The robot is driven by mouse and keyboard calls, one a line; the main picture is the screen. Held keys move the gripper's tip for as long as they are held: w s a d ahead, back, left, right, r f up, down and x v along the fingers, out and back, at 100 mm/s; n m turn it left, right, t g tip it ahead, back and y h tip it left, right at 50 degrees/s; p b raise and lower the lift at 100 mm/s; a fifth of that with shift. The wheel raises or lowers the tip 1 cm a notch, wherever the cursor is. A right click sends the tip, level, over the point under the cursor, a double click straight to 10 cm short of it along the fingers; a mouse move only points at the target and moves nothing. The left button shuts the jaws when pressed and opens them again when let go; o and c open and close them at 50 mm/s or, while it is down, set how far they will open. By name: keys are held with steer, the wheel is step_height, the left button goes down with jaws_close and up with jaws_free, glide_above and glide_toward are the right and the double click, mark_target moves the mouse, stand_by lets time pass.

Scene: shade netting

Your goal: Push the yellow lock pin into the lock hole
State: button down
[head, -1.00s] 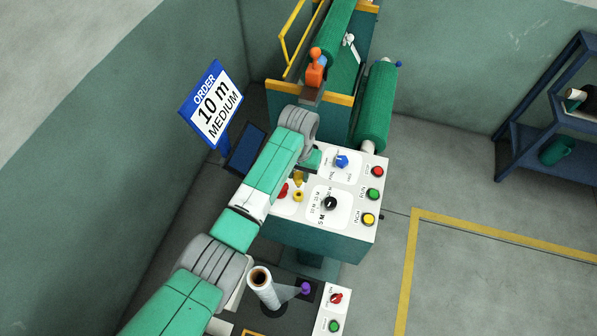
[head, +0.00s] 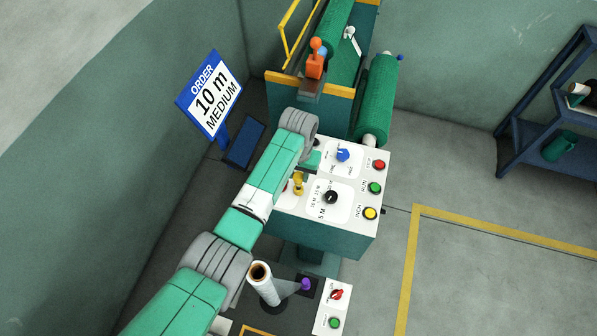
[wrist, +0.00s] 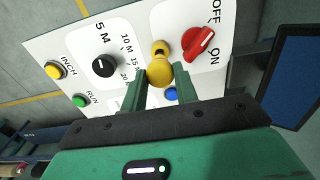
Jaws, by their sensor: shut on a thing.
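The yellow lock pin (wrist: 160,74) has a round knob and sits between the fingertips of my gripper (wrist: 161,82), which is shut on it. Just beyond it in the wrist view is a yellow fitting with a dark opening, the lock hole (wrist: 161,47). The pin looks very close to the hole; its lower end is hidden, so I cannot tell whether it is inside. In the head view the pin (head: 299,177) is just above the yellow fitting (head: 298,189) on the white panel. My gripper is mostly hidden behind my arm there.
The red ON/OFF switch (wrist: 199,45) is right of the hole in the wrist view. A black length dial (wrist: 104,65) is to the left. A blue knob (head: 343,155) and several push buttons share the panel. An order sign (head: 211,97) stands left of my arm.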

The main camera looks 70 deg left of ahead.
mark_target(299, 175)
steer(key=shift+f+b, duration=0.55)
steer(key=shift+f, duration=0.55)
stand_by(1.1)
steer(key=shift+f+b, duration=0.45)
steer(key=shift+f, duration=0.15)
steer(key=c, duration=1)
jaws_free()
steer(key=shift+r, duration=0.15)
step_height(299, 175, up, 8)
steer(key=shift+f, duration=0.2)
